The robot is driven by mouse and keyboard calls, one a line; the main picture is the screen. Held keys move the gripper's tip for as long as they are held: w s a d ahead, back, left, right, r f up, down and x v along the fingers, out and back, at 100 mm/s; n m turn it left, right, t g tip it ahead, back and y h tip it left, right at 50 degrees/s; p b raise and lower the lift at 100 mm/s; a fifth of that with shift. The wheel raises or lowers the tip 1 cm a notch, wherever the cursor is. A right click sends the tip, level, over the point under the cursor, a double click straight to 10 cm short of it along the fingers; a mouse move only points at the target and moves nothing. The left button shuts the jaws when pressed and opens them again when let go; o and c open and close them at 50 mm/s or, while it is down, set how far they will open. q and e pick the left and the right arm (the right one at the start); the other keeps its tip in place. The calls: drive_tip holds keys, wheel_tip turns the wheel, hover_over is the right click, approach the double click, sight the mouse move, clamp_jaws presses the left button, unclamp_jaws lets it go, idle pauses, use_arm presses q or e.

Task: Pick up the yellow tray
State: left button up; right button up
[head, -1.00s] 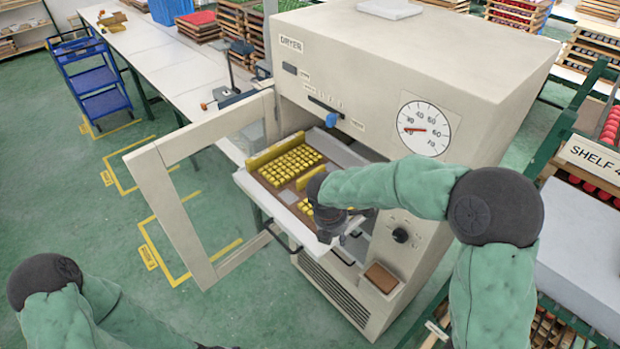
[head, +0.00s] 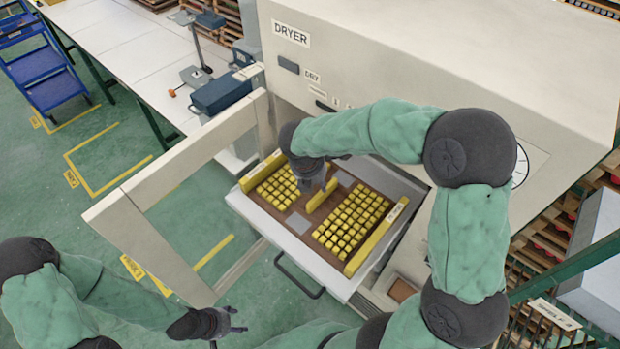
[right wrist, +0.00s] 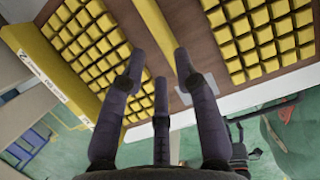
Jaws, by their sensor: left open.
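The yellow tray (head: 377,243) has a brown base, yellow end walls, a yellow middle handle (head: 322,196) and rows of yellow blocks. It lies on the pulled-out white shelf of the dryer. My right gripper (head: 312,186) points down over the middle of the tray at the handle and hides part of it. In the right wrist view its fingers (right wrist: 160,62) are spread on either side of the handle's line, and I see no grip on it. My left gripper (head: 238,322) is open and empty, low in front of the dryer, apart from the tray.
The dryer's open door (head: 165,190) stands left of the shelf. A black shelf handle (head: 300,280) juts out at the front. A white table (head: 130,55) with a scale-like device (head: 215,92) stands behind the door. Racks stand at the right.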

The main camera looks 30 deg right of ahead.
sight(321, 192)
drive_tip(key=shift+d+f, duration=0.25)
drive_tip(key=shift+f, duration=0.4)
drive_tip(key=shift+x, duration=2.95)
clamp_jaws()
drive_tip(key=shift+w+r, duration=0.1)
drive_tip(key=shift+r, duration=0.05)
